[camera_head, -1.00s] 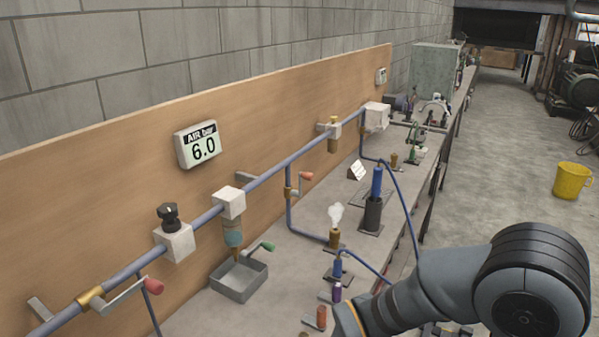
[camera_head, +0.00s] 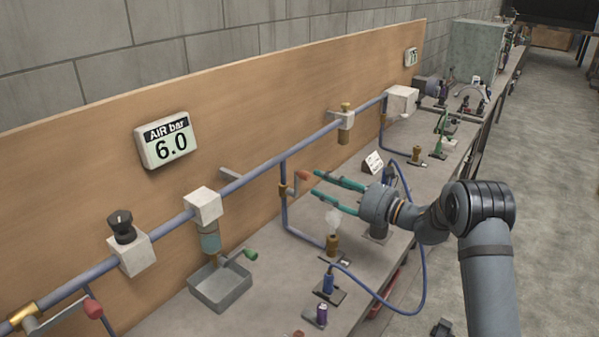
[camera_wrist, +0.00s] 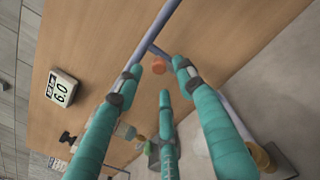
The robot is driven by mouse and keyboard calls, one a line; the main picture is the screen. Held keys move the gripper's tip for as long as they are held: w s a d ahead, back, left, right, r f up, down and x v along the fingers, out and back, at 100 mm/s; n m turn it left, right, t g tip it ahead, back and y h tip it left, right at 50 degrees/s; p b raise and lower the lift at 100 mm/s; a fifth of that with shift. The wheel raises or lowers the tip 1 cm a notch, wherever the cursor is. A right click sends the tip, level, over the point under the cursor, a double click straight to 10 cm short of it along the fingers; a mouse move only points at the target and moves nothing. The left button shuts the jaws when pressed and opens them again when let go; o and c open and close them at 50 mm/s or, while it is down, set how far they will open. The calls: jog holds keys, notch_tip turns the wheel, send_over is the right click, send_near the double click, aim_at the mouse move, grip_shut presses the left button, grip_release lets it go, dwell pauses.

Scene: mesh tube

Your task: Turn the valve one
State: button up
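A valve with a red-orange handle (camera_head: 303,175) sits on the vertical branch of the blue-grey pipe. It also shows as an orange knob (camera_wrist: 163,97) between the fingers in the wrist view. My gripper (camera_head: 317,184) has teal fingers spread apart, reaching left toward this handle; no contact is clear. The wrist view shows the open fingers (camera_wrist: 157,70) with the pipe beyond. Another valve with a red handle (camera_head: 93,308) is at the lower left on the main pipe. A green handle (camera_head: 250,254) is beside the drain tray. I cannot read which valve is number one.
A gauge (camera_head: 166,141) reads AIR bar 6.0. A brass fitting (camera_head: 332,243) with a white plume stands below my gripper. A blue hose (camera_head: 421,280) loops across the bench edge. A metal tray (camera_head: 220,288) sits under the filter. A small white sign (camera_head: 373,161) is behind my wrist.

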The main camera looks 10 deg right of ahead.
aim_at(300, 174)
jog(key=p+x, duration=0.2)
jog(key=x, duration=0.6)
jog(key=shift+w+a+p, duration=0.1)
jog(key=shift+a+p, duration=0.25)
jog(key=shift+c, duration=0.5)
grip_shut()
jog(key=shift+d, duration=0.1)
